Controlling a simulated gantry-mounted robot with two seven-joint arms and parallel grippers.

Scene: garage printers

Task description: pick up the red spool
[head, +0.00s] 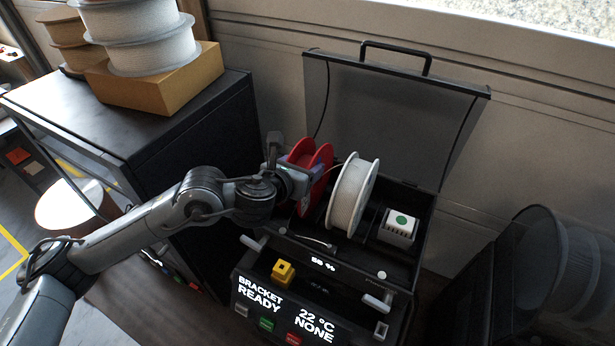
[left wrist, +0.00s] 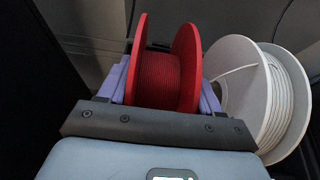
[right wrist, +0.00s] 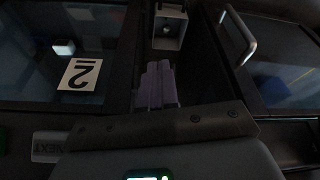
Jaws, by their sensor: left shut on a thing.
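The red spool (head: 322,160) stands upright in the open black box with the raised lid, left of the white spool (head: 352,194). My left gripper (head: 300,172) is at the red spool's near left side. In the left wrist view, the red spool (left wrist: 166,75) sits between the purple fingers of my left gripper (left wrist: 165,92), which is shut on it. The white spool (left wrist: 262,95) is close beside it on the right. Its lower part is hidden by the gripper in the head view. My right gripper (right wrist: 158,85) shows only in the right wrist view, its purple fingers together with nothing visible between them.
The box's raised lid (head: 395,110) stands behind the spools. A yellow block (head: 283,272) is on the front panel. A black cabinet (head: 150,120) carrying a cardboard box (head: 160,85) stands left.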

